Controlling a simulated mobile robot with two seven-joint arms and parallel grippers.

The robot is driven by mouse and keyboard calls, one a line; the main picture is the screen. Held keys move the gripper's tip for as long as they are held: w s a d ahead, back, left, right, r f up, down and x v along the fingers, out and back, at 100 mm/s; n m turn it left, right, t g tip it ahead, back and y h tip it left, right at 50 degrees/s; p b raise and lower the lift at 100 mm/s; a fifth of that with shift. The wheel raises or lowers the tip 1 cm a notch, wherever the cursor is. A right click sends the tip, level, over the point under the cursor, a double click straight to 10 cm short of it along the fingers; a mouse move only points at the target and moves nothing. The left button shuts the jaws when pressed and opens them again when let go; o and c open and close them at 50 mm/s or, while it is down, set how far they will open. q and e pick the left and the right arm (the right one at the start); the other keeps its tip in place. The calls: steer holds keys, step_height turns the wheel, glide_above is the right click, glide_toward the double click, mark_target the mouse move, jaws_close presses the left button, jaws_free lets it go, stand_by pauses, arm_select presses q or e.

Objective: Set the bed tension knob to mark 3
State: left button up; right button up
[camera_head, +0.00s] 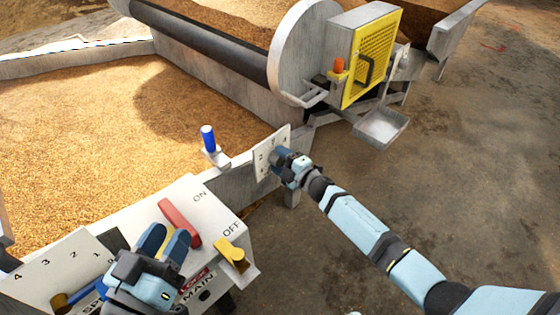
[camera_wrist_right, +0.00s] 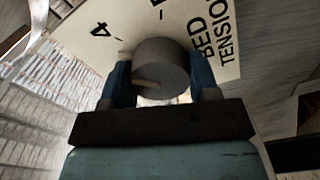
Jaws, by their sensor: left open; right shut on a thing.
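The bed tension knob (camera_wrist_right: 163,66) is a grey cylinder in the right wrist view, with a light line on its face pointing to the lower left. Its pale panel (camera_wrist_right: 190,25) reads "BED TENSION" and shows a 4 at upper left; the other marks are cut off or hidden. My right gripper (camera_wrist_right: 160,82) is shut on the knob, one blue finger on each side. In the head view the right gripper (camera_head: 285,162) covers the knob at the small panel (camera_head: 262,160). My left gripper (camera_head: 165,243) is open above the control box, apart from the knob.
The control box (camera_head: 192,200) at lower left carries a red ON/OFF lever (camera_head: 180,222) and a yellow lock part (camera_head: 232,256). A plate numbered 4 to 0 (camera_head: 50,270) stands beside it. A blue-topped handle (camera_head: 208,138) rises behind. Open floor (camera_head: 450,180) lies right.

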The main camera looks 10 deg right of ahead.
arm_select(q)
step_height(320, 180, down, 4)
steer(key=shift+s+d+r+g+b, duration=0.15)
steer(key=shift+g+b, duration=0.55)
steer(key=shift+b, duration=0.35)
arm_select(e)
steer(key=n, duration=0.6)
steer(key=shift+f, duration=0.15)
arm_select(q)
steer(key=shift+f+m+g+b, duration=0.3)
steer(key=shift+f+b, duration=0.05)
steer(key=shift+f, duration=0.25)
arm_select(e)
steer(key=shift+n, duration=1.1)
arm_select(q)
steer(key=shift+r, duration=0.15)
arm_select(e)
steer(key=shift+n, duration=0.4)
steer(key=o, duration=0.7)
steer(key=shift+o, duration=1)
arm_select(q)
steer(key=shift+s+f, duration=0.1)
steer(key=shift+f, duration=0.2)
arm_select(e)
steer(key=shift+d, duration=0.1)
